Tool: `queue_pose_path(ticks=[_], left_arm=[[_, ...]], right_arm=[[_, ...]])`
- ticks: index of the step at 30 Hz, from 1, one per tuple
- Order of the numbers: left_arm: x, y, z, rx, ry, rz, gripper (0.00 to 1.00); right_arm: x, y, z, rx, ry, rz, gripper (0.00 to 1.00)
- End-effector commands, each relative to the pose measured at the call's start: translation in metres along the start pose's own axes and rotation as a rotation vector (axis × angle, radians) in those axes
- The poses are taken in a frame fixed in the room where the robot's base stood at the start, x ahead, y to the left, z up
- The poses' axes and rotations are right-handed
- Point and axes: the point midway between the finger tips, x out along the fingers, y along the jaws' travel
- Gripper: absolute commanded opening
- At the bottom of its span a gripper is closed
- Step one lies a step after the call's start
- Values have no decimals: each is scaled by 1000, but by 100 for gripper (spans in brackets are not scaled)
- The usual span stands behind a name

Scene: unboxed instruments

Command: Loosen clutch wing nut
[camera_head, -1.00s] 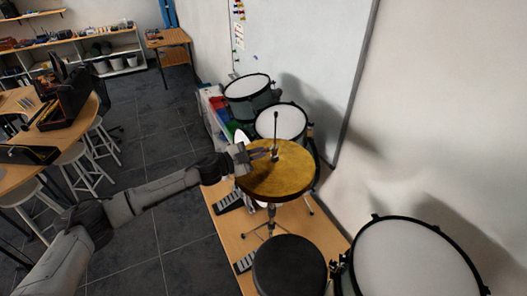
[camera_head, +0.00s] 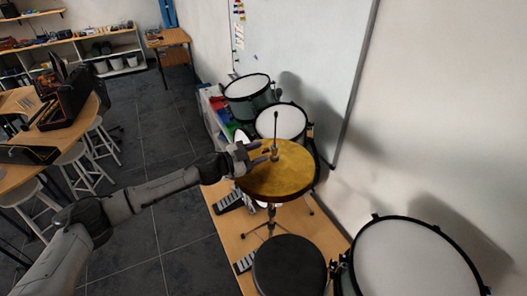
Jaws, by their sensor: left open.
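The gold hi-hat cymbals (camera_head: 280,180) sit on a stand in the middle of the head view. A thin rod rises from their centre, and the clutch (camera_head: 275,152) is on it just above the top cymbal. The wing nut is too small to make out apart from the clutch. My left gripper (camera_head: 265,153) reaches in from the left above the cymbal. Its fingers are apart and point right, with their tips close beside the clutch. I cannot tell whether they touch it. My right gripper is not in view.
Two drums (camera_head: 281,122) stand behind the cymbals, against the whiteboard wall. A black round seat (camera_head: 289,266) and a large white drum (camera_head: 414,262) are in front. A wooden table (camera_head: 22,178) with stools is at the left. Dark floor (camera_head: 165,130) lies open between.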

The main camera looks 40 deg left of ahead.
Motion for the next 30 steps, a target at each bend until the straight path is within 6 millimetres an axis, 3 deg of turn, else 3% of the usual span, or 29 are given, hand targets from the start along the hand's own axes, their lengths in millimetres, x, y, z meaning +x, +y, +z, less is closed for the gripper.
queue_pose_path(ticks=[18, 30], left_arm=[[-51, 1, 3, 1, -4, 1, 40], [-60, 0, 1, 0, -1, 0, 40]], right_arm=[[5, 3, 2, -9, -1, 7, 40], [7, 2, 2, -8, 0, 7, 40]])
